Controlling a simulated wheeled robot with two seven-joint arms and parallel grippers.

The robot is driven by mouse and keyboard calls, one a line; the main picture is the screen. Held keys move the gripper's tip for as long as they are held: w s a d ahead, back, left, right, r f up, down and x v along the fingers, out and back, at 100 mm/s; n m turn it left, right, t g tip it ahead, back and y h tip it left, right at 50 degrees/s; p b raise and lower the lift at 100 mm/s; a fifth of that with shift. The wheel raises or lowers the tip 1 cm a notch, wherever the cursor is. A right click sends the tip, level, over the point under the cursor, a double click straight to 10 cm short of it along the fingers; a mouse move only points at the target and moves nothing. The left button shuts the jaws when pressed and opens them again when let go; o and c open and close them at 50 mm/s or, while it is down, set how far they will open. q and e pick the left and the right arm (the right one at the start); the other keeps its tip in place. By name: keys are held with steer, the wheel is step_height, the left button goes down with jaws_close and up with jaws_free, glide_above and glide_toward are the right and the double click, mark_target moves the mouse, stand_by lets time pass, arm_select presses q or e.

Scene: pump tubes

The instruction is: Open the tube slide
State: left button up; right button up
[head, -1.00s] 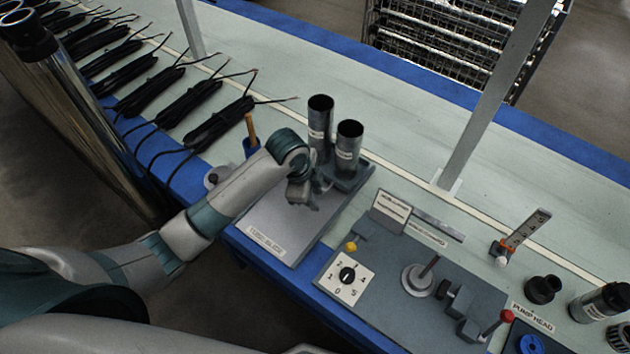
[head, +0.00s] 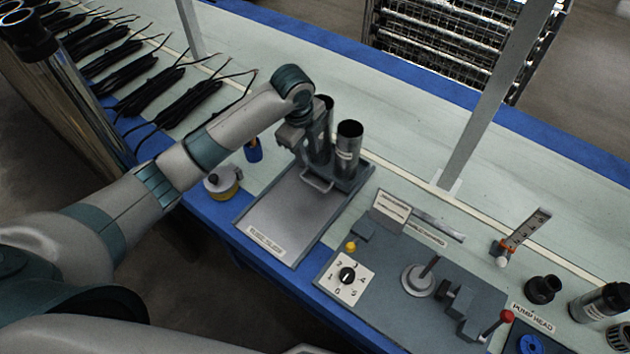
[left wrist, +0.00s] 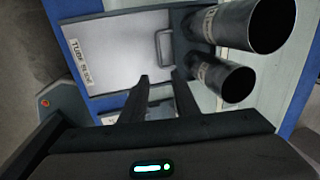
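The tube slide is a grey flat plate (head: 293,212) with a label at its near edge, and it also shows in the left wrist view (left wrist: 125,50). Its handle (head: 318,182) is a thin bar near the tubes, and it shows in the left wrist view (left wrist: 164,45) too. Two dark upright tubes (head: 348,150) stand in a block at the far end of the slide. My left gripper (left wrist: 161,78) is open and empty, its two fingers apart and pointing toward the handle. The head view shows it raised beside the tubes, with its fingertips mostly hidden. My right gripper is out of view.
A grey control fixture (head: 390,260) with a dial (head: 347,275) stands right of the slide. A yellow-and-grey round item (head: 222,182) sits left of it. Several black cable bundles (head: 190,105) lie at the far left. A post (head: 495,95) rises behind.

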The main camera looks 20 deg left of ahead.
mark_target(316, 186)
arm_select(q)
steer(key=w+f, duration=0.1)
steer(key=f, duration=0.4)
steer(key=w+f+p, duration=0.1)
steer(key=f, duration=0.5)
steer(key=d+f, duration=0.1)
steer(key=f, duration=0.4)
steer(key=shift+w+f+p, duration=0.4)
jaws_close()
